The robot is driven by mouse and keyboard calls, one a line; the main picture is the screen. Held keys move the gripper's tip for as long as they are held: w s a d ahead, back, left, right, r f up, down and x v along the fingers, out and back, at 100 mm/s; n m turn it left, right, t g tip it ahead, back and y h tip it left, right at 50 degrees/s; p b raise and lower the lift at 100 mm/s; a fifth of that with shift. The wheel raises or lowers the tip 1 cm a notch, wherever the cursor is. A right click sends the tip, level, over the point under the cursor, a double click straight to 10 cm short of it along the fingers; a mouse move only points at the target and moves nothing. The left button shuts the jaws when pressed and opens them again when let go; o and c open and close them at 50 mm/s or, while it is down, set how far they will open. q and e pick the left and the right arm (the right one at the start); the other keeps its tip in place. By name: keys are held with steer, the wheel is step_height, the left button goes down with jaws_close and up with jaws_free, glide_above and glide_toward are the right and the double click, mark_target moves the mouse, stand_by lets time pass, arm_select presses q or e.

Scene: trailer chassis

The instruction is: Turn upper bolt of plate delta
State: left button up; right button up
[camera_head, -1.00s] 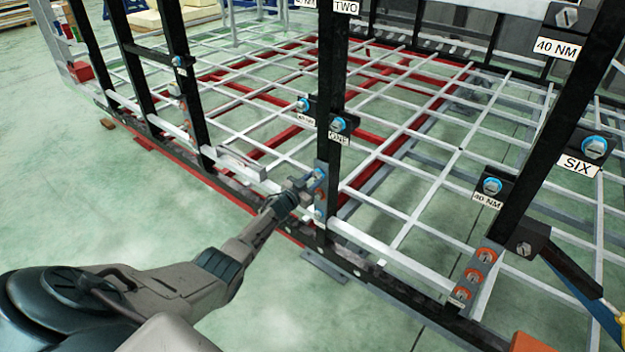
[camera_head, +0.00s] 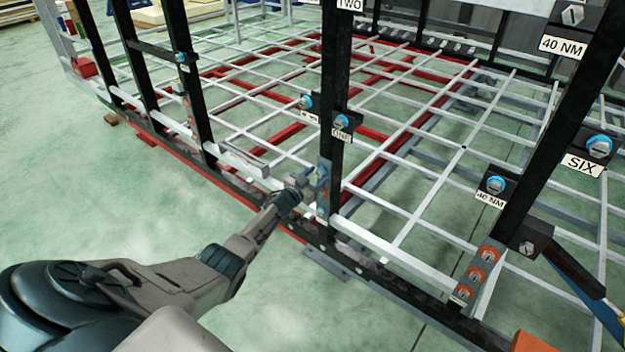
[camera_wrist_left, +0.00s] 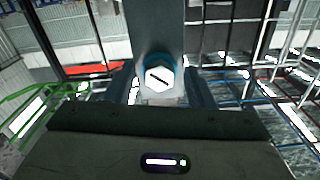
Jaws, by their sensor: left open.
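A grey plate (camera_head: 323,197) with bolts is fixed low on the middle black post; no delta label is readable. Its upper bolt (camera_head: 322,171) has a blue ring and sits just beyond my left gripper (camera_head: 306,181). In the left wrist view the bolt (camera_wrist_left: 159,78) shows a white hex head with a dark slanted slot. The left gripper (camera_wrist_left: 160,90) is open, one finger on each side of the bolt head, with nothing visibly clamped. Contact cannot be told. My right gripper is not in view.
A plate with orange-ringed bolts (camera_head: 476,276) is on the right post's foot. Labelled bolts ONE (camera_head: 341,122) and SIX (camera_head: 598,146) sit on black blocks. The chassis frame has white crossbars and black posts. Green floor (camera_head: 90,200) is clear at left.

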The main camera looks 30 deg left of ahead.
arm_select(q)
steer(key=shift+s+a, duration=0.1)
steer(key=shift+s, duration=0.55)
steer(key=s, duration=0.9)
steer(key=shift+s+a, duration=0.15)
steer(key=shift+a, duration=0.2)
